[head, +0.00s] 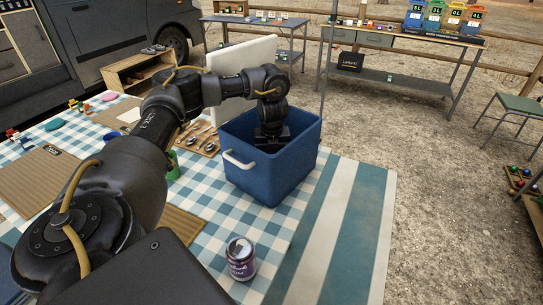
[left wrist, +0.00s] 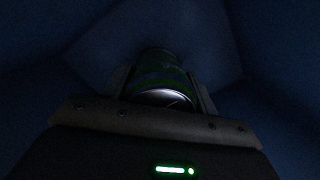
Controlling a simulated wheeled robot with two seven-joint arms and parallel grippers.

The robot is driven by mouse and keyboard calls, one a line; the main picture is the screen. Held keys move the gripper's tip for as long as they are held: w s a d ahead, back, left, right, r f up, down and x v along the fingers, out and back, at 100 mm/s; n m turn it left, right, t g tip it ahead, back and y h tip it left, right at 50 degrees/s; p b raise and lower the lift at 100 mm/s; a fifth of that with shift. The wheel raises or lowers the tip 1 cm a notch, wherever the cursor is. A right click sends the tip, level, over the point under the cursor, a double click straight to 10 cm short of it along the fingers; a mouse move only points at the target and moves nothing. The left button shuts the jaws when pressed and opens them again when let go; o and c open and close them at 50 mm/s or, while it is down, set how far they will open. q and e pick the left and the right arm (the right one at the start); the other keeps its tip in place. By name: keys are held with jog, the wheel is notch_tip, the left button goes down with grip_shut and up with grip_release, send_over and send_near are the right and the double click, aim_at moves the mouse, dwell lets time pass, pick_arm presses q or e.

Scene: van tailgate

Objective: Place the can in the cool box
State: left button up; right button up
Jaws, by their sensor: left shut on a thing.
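The blue cool box (head: 262,178) stands open on the checked cloth, with its white lid upright behind it and a white handle on its side. My left arm reaches over the box, and my left gripper (head: 272,140) points down inside it; its fingertips are hidden by the box wall in the head view. In the dark left wrist view, the left gripper (left wrist: 162,98) is shut on a green can (left wrist: 160,75), with the box's blue walls around it. Whether the can touches the box floor cannot be told. A purple can (head: 240,258) stands upright on the cloth in front of the box. My right gripper is not in view.
A wooden tray with spoons (head: 199,138) lies left of the box, and a wooden shelf unit (head: 140,70) stands behind. A striped cloth (head: 345,225) to the right is bare. Tables with bins and small items stand farther back.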

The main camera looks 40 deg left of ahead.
pick_arm(q)
jog(key=shift+r, duration=0.1)
jog(key=o, duration=1.3)
jog(key=r, duration=0.1)
jog(key=r+p, duration=0.1)
jog(key=r, duration=0.1)
jog(key=r+p, duration=0.1)
jog(key=r, duration=0.1)
jog(key=shift+s+d, duration=0.15)
jog(key=shift+d, duration=0.15)
jog(key=r, duration=0.2)
jog(key=r+p, duration=0.1)
jog(key=r, duration=0.1)
jog(key=s+d+r+p, duration=0.1)
jog(key=r, duration=0.1)
jog(key=shift+r, duration=0.4)
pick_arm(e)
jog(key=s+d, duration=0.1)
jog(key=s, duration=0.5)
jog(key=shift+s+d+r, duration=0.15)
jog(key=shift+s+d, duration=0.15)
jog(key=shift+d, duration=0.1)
